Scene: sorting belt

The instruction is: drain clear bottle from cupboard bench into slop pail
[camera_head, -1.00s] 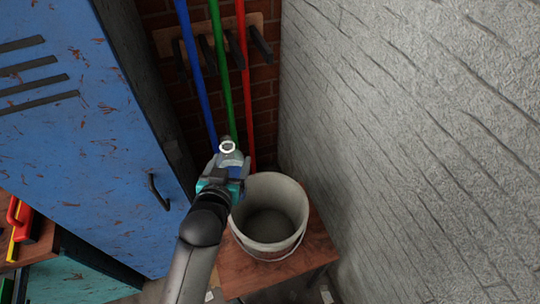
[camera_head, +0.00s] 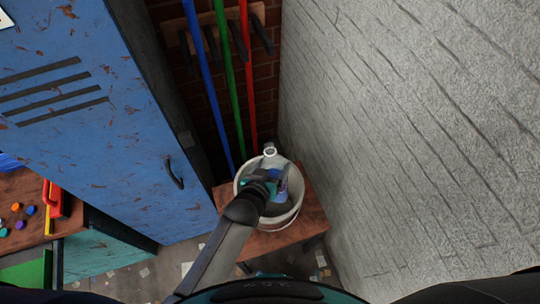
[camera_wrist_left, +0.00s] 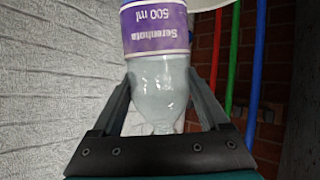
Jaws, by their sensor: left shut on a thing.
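The clear bottle (camera_head: 283,188) has a purple-blue label and shows a pale ring (camera_head: 270,150) at its mouth. My left gripper (camera_head: 270,179) is shut on it and holds it over the slop pail. In the left wrist view the bottle (camera_wrist_left: 157,75) sits between the two fingers, its lettering upside down. The grey-white pail (camera_head: 291,213) stands upright on a small wooden bench (camera_head: 312,203). The arm and bottle hide much of its inside. I cannot tell whether liquid is flowing. My right gripper is out of view.
A blue locker (camera_head: 110,130) stands at the left. Blue, green and red poles (camera_head: 229,90) hang behind the pail. A rough grey wall (camera_head: 420,130) rises close on the right. A workbench (camera_head: 22,192) with small coloured pieces is at far left.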

